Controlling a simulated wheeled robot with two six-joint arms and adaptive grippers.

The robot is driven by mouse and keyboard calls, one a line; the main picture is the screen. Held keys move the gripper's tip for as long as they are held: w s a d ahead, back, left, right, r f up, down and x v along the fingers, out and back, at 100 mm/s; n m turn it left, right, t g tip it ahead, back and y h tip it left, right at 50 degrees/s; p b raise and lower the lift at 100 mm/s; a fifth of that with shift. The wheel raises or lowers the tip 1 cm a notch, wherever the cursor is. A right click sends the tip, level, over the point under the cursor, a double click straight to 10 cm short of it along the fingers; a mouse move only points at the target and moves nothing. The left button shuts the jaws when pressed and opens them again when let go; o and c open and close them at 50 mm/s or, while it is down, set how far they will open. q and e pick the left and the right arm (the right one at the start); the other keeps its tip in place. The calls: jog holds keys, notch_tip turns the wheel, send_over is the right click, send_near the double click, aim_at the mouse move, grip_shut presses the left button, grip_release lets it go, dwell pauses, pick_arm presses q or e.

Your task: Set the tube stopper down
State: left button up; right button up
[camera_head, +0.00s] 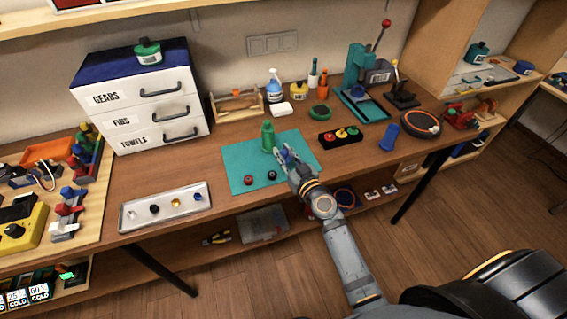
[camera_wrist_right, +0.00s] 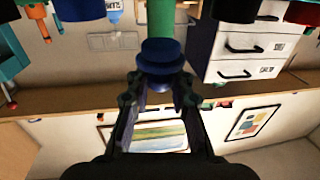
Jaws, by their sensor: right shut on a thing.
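My right gripper (camera_head: 285,156) is over the right part of the teal mat (camera_head: 237,157). It is shut on the blue tube stopper (camera_wrist_right: 161,54), which sits between the fingertips in the right wrist view; only a little blue shows in the head view. A green tube (camera_head: 267,136) stands upright on the mat, just left of the gripper. It also shows behind the stopper in the wrist view (camera_wrist_right: 160,17). Whether stopper and tube touch is unclear. My left gripper is out of view.
A red cap (camera_head: 248,180) and a dark cap (camera_head: 271,175) lie on the mat's front part. A metal tray (camera_head: 140,219) with small parts lies left. A black block (camera_head: 327,143) with coloured knobs and a blue cup (camera_head: 388,137) stand right. Bare wood surrounds the mat.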

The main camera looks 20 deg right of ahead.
notch_tip(320, 180, down, 4)
jog(key=shift+w+a+r+b, duration=0.1)
jog(key=shift+r+b, duration=0.15)
jog(key=shift+b, duration=0.55)
jog(key=shift+f, duration=0.2)
jog(key=o, duration=0.8)
jog(key=shift+o, duration=0.2)
jog(key=shift+r, duration=0.15)
